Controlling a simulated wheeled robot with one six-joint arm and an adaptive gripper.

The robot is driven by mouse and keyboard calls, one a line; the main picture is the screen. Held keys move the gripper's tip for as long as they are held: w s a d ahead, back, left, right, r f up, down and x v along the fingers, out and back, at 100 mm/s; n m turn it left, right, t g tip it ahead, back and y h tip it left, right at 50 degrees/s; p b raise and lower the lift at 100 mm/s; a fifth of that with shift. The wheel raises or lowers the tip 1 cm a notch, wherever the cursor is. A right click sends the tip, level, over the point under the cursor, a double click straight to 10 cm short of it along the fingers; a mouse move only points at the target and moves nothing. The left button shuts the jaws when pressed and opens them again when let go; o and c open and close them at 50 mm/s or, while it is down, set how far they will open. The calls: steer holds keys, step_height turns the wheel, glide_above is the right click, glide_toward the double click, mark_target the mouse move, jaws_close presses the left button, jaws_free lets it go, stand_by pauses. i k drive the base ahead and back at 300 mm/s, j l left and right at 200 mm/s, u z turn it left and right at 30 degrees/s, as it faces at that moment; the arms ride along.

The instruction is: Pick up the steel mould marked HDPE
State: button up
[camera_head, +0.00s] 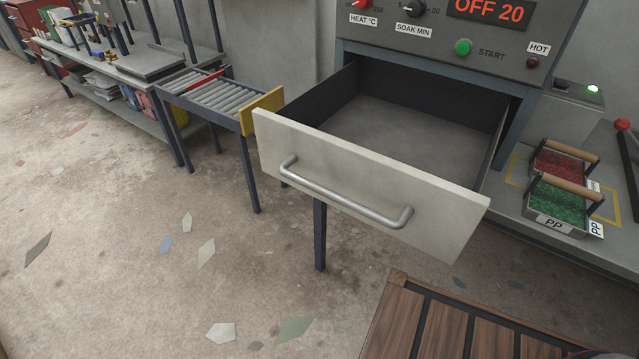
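I see no mould with a readable HDPE mark. On the grey bench at the right stand two steel trays with wooden handles. The nearer tray (553,223) holds green granules and is marked PP. The farther tray (537,163) holds red granules; its front is partly hidden by the nearer tray, and I cannot read a mark on it. The oven drawer (365,167) is pulled out; the visible part of its floor is bare. My gripper is not in view.
The drawer's bar handle (345,198) sticks out over open floor. A roller table (215,96) stands left of the drawer, a cluttered workbench (142,62) farther left. The oven panel (458,42) reads OFF 20. A slatted wooden surface (440,330) fills the bottom right.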

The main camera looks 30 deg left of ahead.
mark_target(561, 161)
steer(key=u, duration=1.3)
steer(key=z, duration=1.5)
steer(key=i+l, duration=0.35)
steer(key=l, duration=0.3)
steer(key=i+l, duration=0.2)
steer(key=l, duration=0.1)
